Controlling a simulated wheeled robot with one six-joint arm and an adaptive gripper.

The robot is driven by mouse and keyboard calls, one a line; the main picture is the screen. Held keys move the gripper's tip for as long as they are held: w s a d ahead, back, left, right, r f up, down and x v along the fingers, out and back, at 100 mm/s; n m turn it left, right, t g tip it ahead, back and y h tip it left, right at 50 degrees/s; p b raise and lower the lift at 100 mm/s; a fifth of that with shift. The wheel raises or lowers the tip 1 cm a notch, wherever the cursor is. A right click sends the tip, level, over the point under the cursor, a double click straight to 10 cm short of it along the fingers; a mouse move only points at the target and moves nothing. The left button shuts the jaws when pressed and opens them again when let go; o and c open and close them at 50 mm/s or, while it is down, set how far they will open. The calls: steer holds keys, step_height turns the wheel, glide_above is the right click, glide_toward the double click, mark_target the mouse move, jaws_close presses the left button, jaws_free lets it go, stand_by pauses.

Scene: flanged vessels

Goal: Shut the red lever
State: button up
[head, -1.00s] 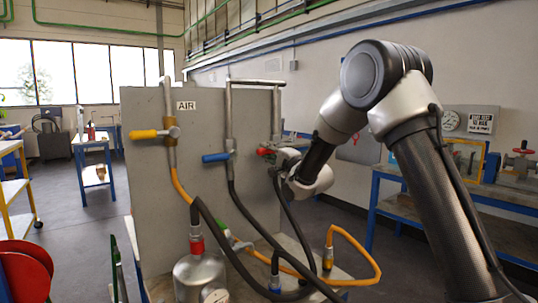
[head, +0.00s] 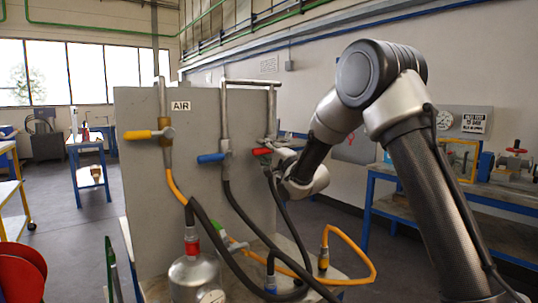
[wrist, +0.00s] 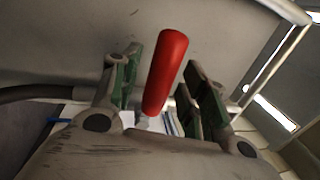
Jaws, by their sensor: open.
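The red lever (head: 261,151) is on a valve on the pipe at the right of the grey panel (head: 140,215); in the head view it points left, roughly level. In the wrist view the red lever (wrist: 166,72) fills the middle, slightly tilted, between the two fingers of my gripper (wrist: 165,88). The jaws are open, with a gap visible on each side of the lever. In the head view my gripper (head: 279,150) is at the lever's valve, its fingers too small to make out clearly.
A blue lever (head: 211,157) and a yellow lever (head: 138,134) sit on pipes to the left on the same panel. Black and orange hoses hang below. A metal vessel (head: 193,278) stands low in front. A blue-framed bench (head: 400,208) is at the right.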

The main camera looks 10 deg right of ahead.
steer(key=v, duration=1.1)
steer(key=shift+s+d+f, duration=0.15)
steer(key=shift+s, duration=0.15)
